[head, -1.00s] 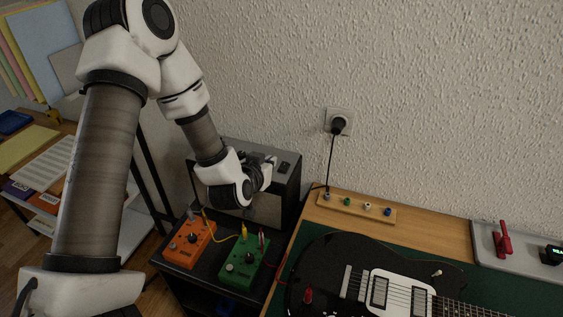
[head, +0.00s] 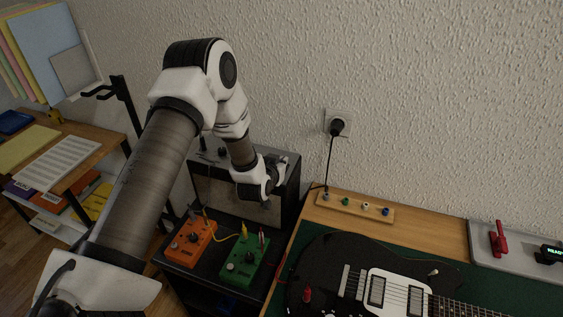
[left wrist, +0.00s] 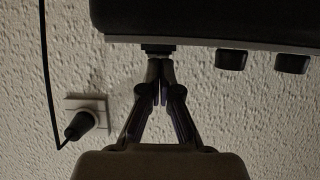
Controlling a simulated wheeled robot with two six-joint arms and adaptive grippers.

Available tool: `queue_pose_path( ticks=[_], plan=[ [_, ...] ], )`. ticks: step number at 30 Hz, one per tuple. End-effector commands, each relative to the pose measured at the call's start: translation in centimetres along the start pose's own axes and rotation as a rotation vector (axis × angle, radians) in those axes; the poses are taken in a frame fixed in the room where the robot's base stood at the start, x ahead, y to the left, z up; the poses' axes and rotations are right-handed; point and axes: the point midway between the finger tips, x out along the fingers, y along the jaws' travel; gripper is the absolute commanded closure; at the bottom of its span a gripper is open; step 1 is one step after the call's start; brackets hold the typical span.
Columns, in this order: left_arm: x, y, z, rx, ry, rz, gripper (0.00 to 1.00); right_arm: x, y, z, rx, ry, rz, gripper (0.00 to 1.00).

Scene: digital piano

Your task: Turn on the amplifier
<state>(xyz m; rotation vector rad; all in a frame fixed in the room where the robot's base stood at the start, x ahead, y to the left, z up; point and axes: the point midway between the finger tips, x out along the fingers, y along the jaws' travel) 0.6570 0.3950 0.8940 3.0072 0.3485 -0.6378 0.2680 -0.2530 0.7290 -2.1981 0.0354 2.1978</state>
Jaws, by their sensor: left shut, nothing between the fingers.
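The amplifier (head: 212,190) is the dark box with a grey front behind the pedals, against the wall. Knobs show on its top at the left. My left gripper (head: 279,170) is at the right end of the amplifier's top, shut and empty. In the left wrist view, the shut fingertips of my left gripper (left wrist: 160,66) meet or nearly meet a small black part (left wrist: 159,48) on the panel of the amplifier (left wrist: 215,18). Two black knobs (left wrist: 232,60) sit to its right. Contact is hard to tell. My right gripper is out of view.
An orange pedal (head: 189,243) and a green pedal (head: 243,262) with cables stand before the amplifier. A black guitar (head: 335,260) lies to the right. A plug in a wall socket (head: 338,122) hangs a cord to a wooden strip (head: 353,206). A shelf (head: 85,150) stands left.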

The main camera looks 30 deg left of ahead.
Motion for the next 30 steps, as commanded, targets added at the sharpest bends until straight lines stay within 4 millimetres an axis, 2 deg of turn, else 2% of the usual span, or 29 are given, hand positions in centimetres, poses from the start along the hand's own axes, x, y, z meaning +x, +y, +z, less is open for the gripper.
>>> queue_pose_path(
  ticks=[5,12,30],
  plan=[
    [0.2,0.0,-0.1,0.001,-0.042,-0.001,1.0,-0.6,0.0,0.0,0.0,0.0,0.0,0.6],
    [0.3,0.0,0.2,0.001,-0.045,-0.001,1.0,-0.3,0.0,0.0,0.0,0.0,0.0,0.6],
    [-0.9,0.0,1.6,0.001,-0.052,0.0,1.0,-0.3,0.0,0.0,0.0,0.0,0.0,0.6]
  ],
)
